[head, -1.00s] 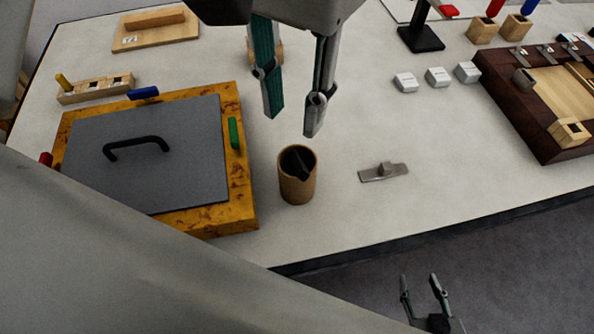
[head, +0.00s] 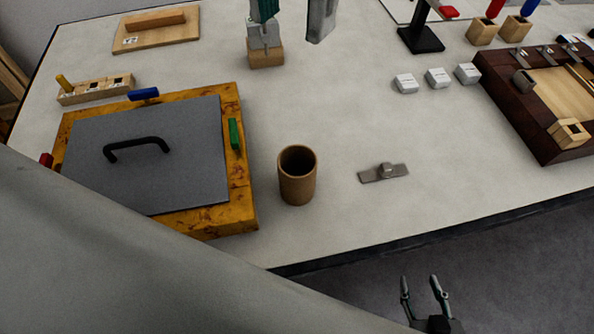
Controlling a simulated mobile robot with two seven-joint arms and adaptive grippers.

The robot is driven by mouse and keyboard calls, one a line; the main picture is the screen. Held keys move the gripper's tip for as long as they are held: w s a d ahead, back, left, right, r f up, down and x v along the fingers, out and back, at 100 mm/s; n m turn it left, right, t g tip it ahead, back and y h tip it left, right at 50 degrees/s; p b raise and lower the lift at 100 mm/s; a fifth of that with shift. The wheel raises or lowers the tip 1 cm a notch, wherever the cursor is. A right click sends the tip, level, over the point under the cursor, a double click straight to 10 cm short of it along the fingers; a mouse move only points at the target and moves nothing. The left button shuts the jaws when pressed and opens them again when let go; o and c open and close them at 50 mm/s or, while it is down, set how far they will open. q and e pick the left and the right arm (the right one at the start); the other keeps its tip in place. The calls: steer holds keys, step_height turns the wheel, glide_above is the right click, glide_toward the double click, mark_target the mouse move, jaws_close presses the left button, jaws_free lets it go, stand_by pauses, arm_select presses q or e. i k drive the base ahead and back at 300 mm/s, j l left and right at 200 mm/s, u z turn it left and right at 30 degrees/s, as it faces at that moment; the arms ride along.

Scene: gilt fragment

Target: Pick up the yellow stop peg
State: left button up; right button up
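The yellow stop peg (head: 64,83) stands, slightly tilted, at the left end of a small wooden rack (head: 95,97) in the back left of the table. The rack's other holes look empty. My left gripper (head: 293,28) is at the top middle, well to the right of the peg. Its two fingers are apart with nothing seen between them; its upper part is cut off by the picture edge. My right gripper (head: 420,284) is low at the bottom right, beyond the table's front edge, with its fingers apart and empty.
A burl wood box (head: 215,218) with a grey handled lid (head: 185,180) and red, blue and green pegs sits before the rack. A brown cup (head: 297,186) and metal plate (head: 370,175) stand mid-table. A wooden block (head: 266,58) is close by my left gripper.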

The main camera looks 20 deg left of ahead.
mark_target(61, 79)
steer(key=k, duration=1.5)
